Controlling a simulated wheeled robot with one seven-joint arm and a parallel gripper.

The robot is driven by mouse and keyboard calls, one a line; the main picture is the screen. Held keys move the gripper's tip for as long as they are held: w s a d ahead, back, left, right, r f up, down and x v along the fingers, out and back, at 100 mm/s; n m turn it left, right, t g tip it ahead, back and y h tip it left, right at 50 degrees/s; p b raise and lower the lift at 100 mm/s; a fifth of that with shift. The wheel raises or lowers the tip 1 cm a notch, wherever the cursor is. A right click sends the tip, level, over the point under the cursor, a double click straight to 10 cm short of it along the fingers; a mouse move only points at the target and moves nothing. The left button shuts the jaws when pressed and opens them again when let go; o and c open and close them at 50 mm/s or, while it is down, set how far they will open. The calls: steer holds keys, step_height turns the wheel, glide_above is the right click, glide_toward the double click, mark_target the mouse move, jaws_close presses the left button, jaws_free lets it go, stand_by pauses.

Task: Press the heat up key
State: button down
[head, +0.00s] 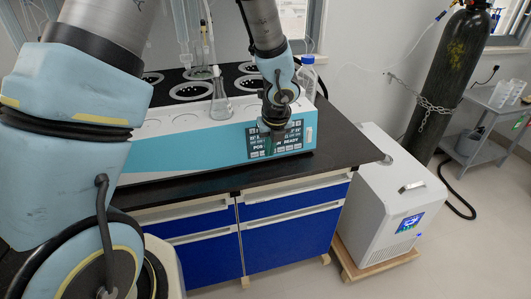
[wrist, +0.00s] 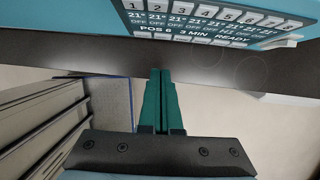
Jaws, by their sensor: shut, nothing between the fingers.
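The multi distiller (head: 190,150) is a long white and light-blue unit on the bench. Its dark control panel (head: 258,146) is at the right end of the front and is partly hidden by my gripper (head: 273,128). In the wrist view the panel (wrist: 200,22) lies along the top edge, with light keys numbered 1 to 8, rows of 21° and OFF, and "POS 6", "3 MIN", "READY". No key there is legibly marked heat up. My gripper's teal fingers (wrist: 162,72) are shut and empty. In this view their tips are below the panel, apart from its image.
The black bench top (head: 345,148) runs under the distiller, above blue drawers (head: 285,240). A glass flask (head: 220,105) and a blue-capped bottle (head: 307,75) stand at the distiller. A white floor unit (head: 385,190) stands right of the bench, near a chained gas cylinder (head: 455,75).

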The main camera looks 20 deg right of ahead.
steer(key=v, duration=0.7)
steer(key=shift+s, duration=0.3)
stand_by(2.0)
